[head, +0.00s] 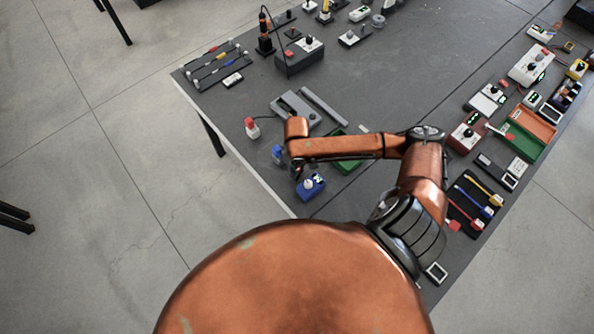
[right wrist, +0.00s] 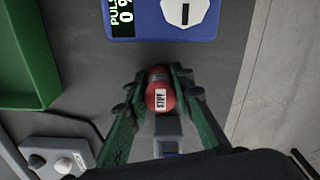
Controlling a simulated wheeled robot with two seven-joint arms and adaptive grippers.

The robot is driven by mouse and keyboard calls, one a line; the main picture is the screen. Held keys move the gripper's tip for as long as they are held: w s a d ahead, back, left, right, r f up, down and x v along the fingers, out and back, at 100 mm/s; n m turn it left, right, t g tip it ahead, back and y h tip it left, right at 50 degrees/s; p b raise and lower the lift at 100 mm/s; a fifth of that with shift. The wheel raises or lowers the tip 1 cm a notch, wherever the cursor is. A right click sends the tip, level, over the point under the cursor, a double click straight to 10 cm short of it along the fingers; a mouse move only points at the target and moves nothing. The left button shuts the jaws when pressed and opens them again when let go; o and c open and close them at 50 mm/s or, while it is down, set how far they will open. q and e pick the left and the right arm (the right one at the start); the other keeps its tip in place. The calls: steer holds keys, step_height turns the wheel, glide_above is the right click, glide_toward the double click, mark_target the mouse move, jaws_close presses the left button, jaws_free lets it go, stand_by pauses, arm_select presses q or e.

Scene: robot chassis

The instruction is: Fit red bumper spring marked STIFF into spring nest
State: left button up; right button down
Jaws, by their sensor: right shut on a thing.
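The red bumper spring (right wrist: 160,90) with a white STIFF label shows in the right wrist view, between the two fingers of my right gripper (right wrist: 158,88). The gripper is shut on it. In the head view my right gripper (head: 297,170) hangs over the table's left part, and the spring cannot be made out there. A grey block with a blue part (right wrist: 168,140) shows just below the spring in the right wrist view. I cannot tell whether it is the spring nest or whether the spring touches it. My left gripper is not in view.
A blue box with a display (head: 311,187) stands close to the gripper. A green tray (head: 350,165) lies to its right, partly behind my arm. A red-topped white piece (head: 251,128) and a blue piece (head: 277,153) stand to the left, near the table edge (head: 240,160).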

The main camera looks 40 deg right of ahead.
steer(key=shift+f, duration=0.1)
steer(key=c, duration=1.7)
jaws_free()
